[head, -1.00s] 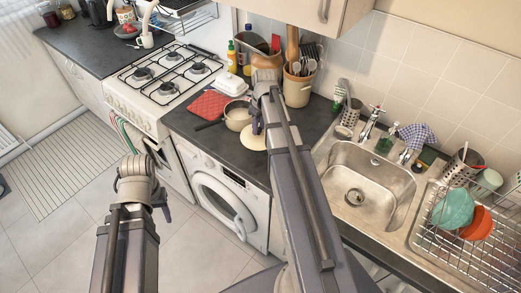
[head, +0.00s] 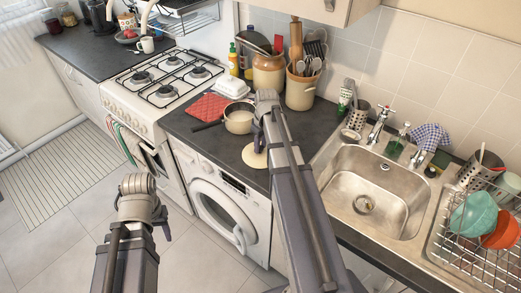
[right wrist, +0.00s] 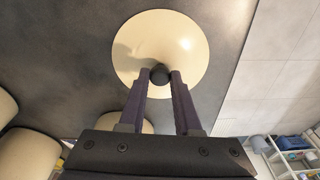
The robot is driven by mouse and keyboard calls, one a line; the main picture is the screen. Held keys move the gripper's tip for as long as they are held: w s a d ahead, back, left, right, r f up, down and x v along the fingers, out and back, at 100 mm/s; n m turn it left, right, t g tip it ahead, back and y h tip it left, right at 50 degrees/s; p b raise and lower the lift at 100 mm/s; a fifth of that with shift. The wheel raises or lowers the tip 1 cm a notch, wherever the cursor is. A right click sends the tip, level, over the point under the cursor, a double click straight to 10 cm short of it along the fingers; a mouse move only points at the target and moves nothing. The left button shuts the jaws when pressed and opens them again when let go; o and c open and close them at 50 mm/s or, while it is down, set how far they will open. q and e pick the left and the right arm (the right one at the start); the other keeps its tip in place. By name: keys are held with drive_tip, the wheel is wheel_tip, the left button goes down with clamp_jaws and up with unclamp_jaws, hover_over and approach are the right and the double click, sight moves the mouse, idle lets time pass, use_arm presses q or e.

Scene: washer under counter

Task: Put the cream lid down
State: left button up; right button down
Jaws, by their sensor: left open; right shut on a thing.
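The cream lid (head: 254,156) is a round disc with a dark knob, over the dark counter near its front edge, above the washer. My right gripper (right wrist: 160,78) is shut on the knob, which shows between its fingertips in the right wrist view. The lid's disc (right wrist: 160,40) fills the top middle of that view. I cannot tell whether the lid touches the counter. My right forearm hides part of it in the head view. My left gripper (head: 140,190) is open and empty, over the floor in front of the washer; its fingers are mostly hidden.
A cream saucepan (head: 239,121) stands just behind the lid, with a red pot holder (head: 208,107) and a white butter dish (head: 232,88) beyond. Stoneware crocks (head: 300,92) stand at the wall. The sink (head: 365,195) is to the right, the hob (head: 165,78) to the left.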

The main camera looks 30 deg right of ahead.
sight(263, 155)
drive_tip(key=shift+f, duration=0.2)
drive_tip(key=c, duration=0.6)
unclamp_jaws()
drive_tip(key=shift+r, duration=0.2)
wheel_tip(263, 155, up, 12)
drive_tip(key=s+p, duration=0.1)
drive_tip(key=p, duration=1.1)
drive_tip(key=shift+s+d, duration=0.15)
drive_tip(key=shift+s, duration=0.1)
